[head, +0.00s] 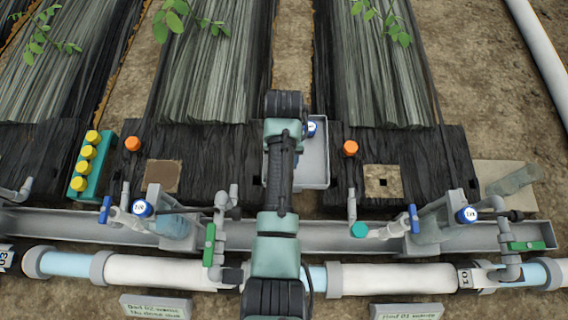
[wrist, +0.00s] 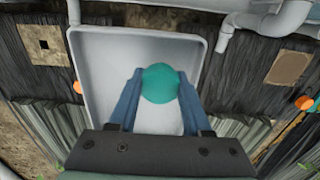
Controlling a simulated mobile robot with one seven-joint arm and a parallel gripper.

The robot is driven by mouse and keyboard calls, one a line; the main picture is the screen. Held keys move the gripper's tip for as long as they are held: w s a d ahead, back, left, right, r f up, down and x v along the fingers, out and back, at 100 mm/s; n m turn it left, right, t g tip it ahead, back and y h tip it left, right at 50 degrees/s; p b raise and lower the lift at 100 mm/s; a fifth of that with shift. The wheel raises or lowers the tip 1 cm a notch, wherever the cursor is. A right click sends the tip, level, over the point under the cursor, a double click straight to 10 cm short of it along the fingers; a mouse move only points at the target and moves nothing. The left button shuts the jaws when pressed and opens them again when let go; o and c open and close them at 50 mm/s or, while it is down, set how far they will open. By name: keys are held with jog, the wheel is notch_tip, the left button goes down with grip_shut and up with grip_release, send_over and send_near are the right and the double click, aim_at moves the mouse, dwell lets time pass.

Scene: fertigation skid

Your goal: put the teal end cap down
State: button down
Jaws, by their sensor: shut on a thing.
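The teal end cap (wrist: 160,83) is round and sits between the two blue fingers of my gripper (wrist: 159,76), which is shut on it. In the wrist view the cap is over the inside of a grey tray (wrist: 98,45). I cannot tell how far it is above the tray floor. Another teal cap (head: 359,230) shows in the head view at the end of a fitting right of my arm.
A teal rack (head: 78,185) with several yellow caps stands at left. Orange caps (head: 133,144) and (head: 350,148) lie on the dark boards. Pipes and valves with green handles (head: 209,245) run along the near side.

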jog(key=shift+f, duration=0.65)
jog(key=shift+f, duration=0.1)
jog(key=shift+f, duration=0.4)
jog(key=shift+f, duration=0.1)
jog(key=shift+c, duration=1.8)
grip_release()
jog(key=shift+s, duration=0.1)
jog(key=shift+f, duration=0.15)
jog(key=shift+d, duration=0.15)
notch_tip(320, 180, up, 14)
jog(key=p, duration=0.8)
jog(key=shift+f, duration=0.2)
